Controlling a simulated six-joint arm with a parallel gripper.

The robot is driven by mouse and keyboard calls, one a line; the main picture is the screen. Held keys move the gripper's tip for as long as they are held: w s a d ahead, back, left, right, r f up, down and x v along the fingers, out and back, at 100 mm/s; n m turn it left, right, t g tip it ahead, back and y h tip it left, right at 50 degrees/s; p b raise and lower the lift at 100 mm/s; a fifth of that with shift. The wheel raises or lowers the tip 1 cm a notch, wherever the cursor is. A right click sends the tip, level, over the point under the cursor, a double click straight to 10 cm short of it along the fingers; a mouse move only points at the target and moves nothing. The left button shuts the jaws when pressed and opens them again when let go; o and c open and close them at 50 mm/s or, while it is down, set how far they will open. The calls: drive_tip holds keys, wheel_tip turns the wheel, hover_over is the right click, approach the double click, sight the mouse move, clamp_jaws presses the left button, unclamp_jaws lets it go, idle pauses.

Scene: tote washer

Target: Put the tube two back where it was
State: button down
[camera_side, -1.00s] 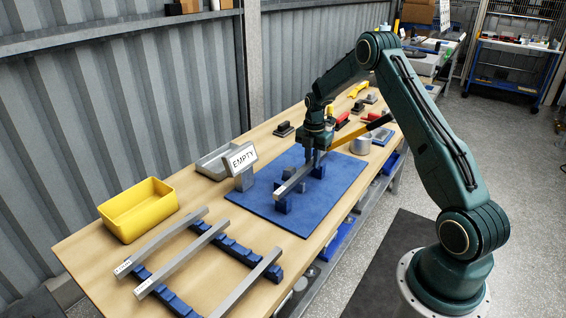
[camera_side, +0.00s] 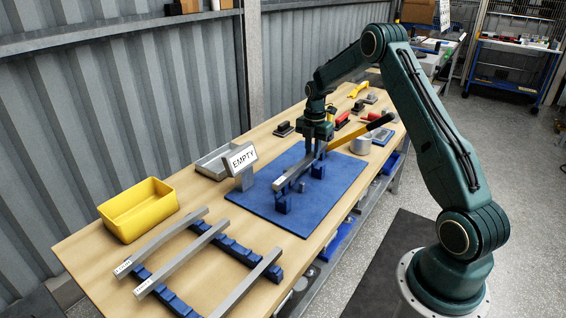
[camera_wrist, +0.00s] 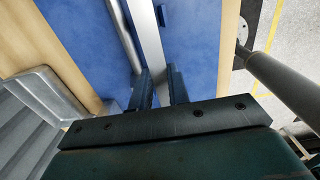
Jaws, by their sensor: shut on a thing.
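My gripper (camera_side: 316,154) is shut on a square grey tube (camera_side: 293,173) and holds it just above blue support blocks (camera_side: 283,205) on the blue mat (camera_side: 335,190). In the wrist view the tube (camera_wrist: 149,45) runs between my fingers (camera_wrist: 160,88). A thinner grey strip (camera_wrist: 125,38) shows to its left; I cannot tell what it is. Three similar tubes lie across blue notched rails (camera_side: 235,251) at the near end: one on the left (camera_side: 160,243), one in the middle (camera_side: 181,259), one on the right (camera_side: 247,284). A wide gap separates the middle and right ones. Their labels are too small to read.
A yellow bin (camera_side: 138,209) stands at the left. A yellow bar with a black handle (camera_side: 355,137) and a grey cylinder (camera_side: 360,146) lie right of my gripper.

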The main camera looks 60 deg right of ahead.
drive_tip(key=shift+r, duration=0.35)
drive_tip(key=shift+w+a, duration=0.25)
drive_tip(key=shift+a, duration=0.2)
drive_tip(key=w+a+r+n, duration=0.1)
drive_tip(key=a+n, duration=0.3)
drive_tip(key=a, duration=1.7)
drive_tip(key=w+a+r+n, duration=0.1)
drive_tip(key=a+n, duration=0.4)
drive_tip(key=a, duration=1.6)
drive_tip(key=shift+w+a+r, duration=0.25)
drive_tip(key=shift+w+a, duration=0.05)
drive_tip(key=shift+a, duration=0.1)
drive_tip(key=shift+f, duration=0.15)
wheel_tip(320, 180, down, 7)
drive_tip(key=shift+f, duration=0.5)
